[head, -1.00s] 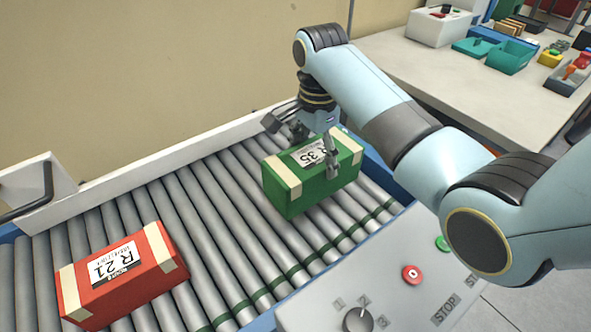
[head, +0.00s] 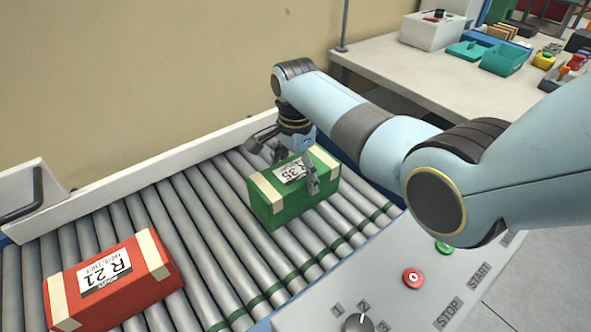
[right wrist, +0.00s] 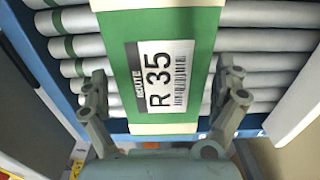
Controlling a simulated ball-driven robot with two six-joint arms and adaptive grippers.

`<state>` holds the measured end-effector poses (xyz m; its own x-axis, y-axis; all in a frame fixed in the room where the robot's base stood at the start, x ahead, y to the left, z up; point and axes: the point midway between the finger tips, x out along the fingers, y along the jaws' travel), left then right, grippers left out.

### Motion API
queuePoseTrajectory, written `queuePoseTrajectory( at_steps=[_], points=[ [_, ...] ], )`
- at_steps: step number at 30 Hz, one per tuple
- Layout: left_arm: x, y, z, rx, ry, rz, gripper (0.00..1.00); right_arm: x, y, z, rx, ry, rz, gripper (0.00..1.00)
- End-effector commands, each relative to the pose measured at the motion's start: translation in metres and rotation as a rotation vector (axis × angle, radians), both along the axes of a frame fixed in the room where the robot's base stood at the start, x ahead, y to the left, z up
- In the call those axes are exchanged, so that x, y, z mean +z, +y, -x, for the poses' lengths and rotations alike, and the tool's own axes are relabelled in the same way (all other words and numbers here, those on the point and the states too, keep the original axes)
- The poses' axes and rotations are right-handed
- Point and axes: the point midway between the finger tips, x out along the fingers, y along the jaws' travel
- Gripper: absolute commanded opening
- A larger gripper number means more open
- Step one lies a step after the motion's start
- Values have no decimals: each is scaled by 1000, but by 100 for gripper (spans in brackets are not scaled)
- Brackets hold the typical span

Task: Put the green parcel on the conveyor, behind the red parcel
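The green parcel (head: 293,205), with cream end bands and an R 35 label, is over the roller conveyor (head: 225,215), to the right of the red parcel. I cannot tell whether it touches the rollers. The right wrist view shows the parcel's top (right wrist: 163,30) between the fingers (right wrist: 165,85). The red parcel (head: 135,298), labelled R 21, lies on the rollers at lower left. Clear rollers separate the two parcels. My left gripper is out of view.
A white side rail (head: 130,185) runs along the conveyor's far side. A control panel (head: 445,285) with a red button (head: 413,278) and a knob stands at the near right. A table (head: 385,55) with a box and trays is at the back right.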

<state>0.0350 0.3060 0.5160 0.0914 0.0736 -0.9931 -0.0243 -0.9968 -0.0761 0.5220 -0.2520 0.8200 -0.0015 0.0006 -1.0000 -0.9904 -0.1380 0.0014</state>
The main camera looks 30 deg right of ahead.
Motion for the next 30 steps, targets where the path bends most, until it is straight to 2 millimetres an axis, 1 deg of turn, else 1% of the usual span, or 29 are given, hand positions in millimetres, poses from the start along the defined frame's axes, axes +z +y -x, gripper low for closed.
queuePoseTrajectory(
  at_steps=[8,11,14,21,24,27,30],
  points=[
    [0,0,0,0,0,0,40,1,0,0,0,0,0,100],
    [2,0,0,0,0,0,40,10,0,-1,0,-3,1,100],
    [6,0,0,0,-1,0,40,28,0,-1,0,-4,0,100],
    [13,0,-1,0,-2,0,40,82,0,-2,0,-6,0,100],
    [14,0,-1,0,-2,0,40,99,0,-1,0,-3,1,100],
    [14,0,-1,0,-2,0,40,112,0,-1,0,-2,1,100],
    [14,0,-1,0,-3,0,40,118,0,-1,0,-1,1,100]
  ],
)
